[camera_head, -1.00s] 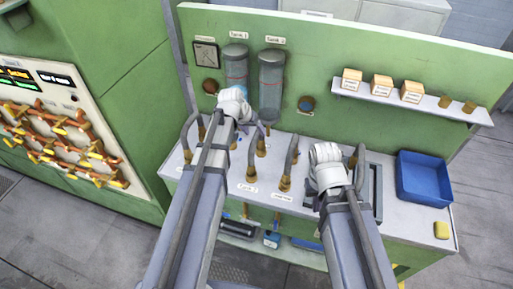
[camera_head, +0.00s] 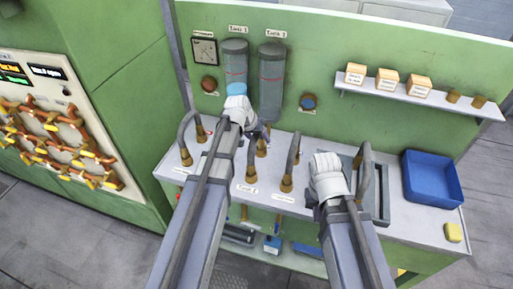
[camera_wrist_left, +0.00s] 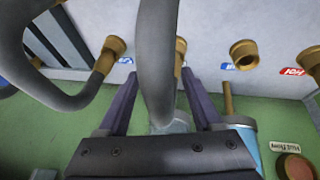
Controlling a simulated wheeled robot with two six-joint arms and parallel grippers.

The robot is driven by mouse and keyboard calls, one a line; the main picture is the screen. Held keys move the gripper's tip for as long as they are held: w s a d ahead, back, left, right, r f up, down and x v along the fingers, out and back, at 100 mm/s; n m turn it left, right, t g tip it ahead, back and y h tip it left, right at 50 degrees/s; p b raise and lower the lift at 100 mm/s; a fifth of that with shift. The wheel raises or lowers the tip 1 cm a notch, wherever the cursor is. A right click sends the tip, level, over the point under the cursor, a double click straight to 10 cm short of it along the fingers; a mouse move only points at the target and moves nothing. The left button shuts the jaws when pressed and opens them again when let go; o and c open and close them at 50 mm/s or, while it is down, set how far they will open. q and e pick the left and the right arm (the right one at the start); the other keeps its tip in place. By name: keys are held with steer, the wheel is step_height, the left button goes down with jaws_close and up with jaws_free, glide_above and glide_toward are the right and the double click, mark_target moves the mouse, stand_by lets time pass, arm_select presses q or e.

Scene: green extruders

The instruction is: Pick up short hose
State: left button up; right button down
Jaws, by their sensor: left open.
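Several grey hoses with brass ends stand on the bench top. In the left wrist view, a curved grey hose (camera_wrist_left: 156,45) passes between the two dark fingers of my left gripper (camera_wrist_left: 158,75), which is open around it. In the head view, my left gripper (camera_head: 262,130) is over the hose (camera_head: 250,163) in the middle of the bench, and my wrist hides its upper part. Another hose (camera_head: 292,158) stands just to its right. My right gripper (camera_head: 316,207) is near the right-hand hose (camera_head: 367,178); its fingers are mostly hidden by my arm.
Another hose (camera_head: 183,135) stands at the left of the bench, also near my left arm. Two grey tanks hang on the green panel (camera_head: 340,45). A blue bin (camera_head: 432,180) and a yellow block (camera_head: 453,232) are at the right. A shelf (camera_head: 430,99) holds small boxes.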

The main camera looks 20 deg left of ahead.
arm_select(q)
jaws_close()
stand_by(0.4)
stand_by(0.4)
